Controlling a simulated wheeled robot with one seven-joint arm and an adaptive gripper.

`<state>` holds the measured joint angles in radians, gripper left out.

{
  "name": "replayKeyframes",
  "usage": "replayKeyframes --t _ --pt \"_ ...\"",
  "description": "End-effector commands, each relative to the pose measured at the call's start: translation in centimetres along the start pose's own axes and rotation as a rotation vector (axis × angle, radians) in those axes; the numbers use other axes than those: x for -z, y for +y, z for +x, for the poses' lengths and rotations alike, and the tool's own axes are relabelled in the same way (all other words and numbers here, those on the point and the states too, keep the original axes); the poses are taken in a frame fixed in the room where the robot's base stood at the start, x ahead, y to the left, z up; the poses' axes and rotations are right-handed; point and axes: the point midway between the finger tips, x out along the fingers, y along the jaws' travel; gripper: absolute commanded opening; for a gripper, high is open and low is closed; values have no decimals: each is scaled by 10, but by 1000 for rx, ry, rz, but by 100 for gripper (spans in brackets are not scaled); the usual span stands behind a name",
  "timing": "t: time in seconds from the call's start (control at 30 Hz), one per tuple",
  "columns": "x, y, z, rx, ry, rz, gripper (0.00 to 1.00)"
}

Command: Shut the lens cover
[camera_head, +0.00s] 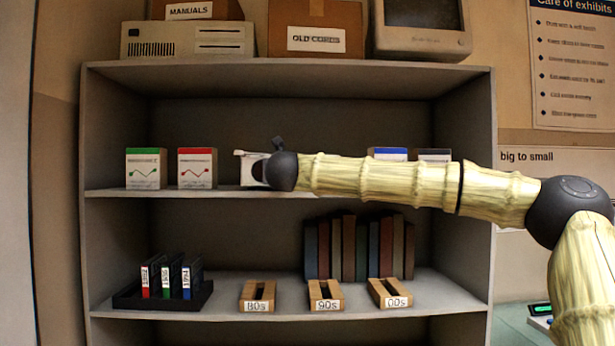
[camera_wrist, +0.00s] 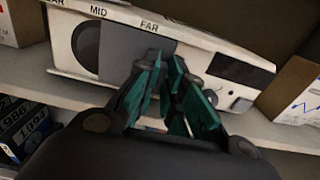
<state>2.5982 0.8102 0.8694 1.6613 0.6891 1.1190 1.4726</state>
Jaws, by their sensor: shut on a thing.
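The white device (camera_wrist: 70,57) stands on the upper shelf and shows large in the wrist view. In the head view its left part (camera_head: 248,170) shows, and my wrist hides the rest. The top edge carries the words MID and FAR, with another label cut off. My gripper (camera_wrist: 164,60) has its teal fingers close together at the cover's right end, shut on it. The gripped part is hidden between the fingers.
White boxes with green (camera_head: 143,168) and red (camera_head: 197,168) tops stand left of the device; a blue-topped box (camera_head: 388,154) and a grey-topped box (camera_head: 434,155) stand right. Below are a dark tray (camera_head: 128,298) of labelled cartridges, wooden holders (camera_head: 257,295) and books (camera_head: 360,248).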

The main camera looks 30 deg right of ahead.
Motion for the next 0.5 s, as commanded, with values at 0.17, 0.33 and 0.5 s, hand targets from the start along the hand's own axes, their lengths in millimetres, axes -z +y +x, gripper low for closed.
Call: replayKeyframes --t 0.17,0.33,0.5 --pt "0 33 -1 -14 -6 2 0" --pt "-1 50 -2 -14 -6 3 0" --pt "-3 58 -2 -16 -4 4 0"
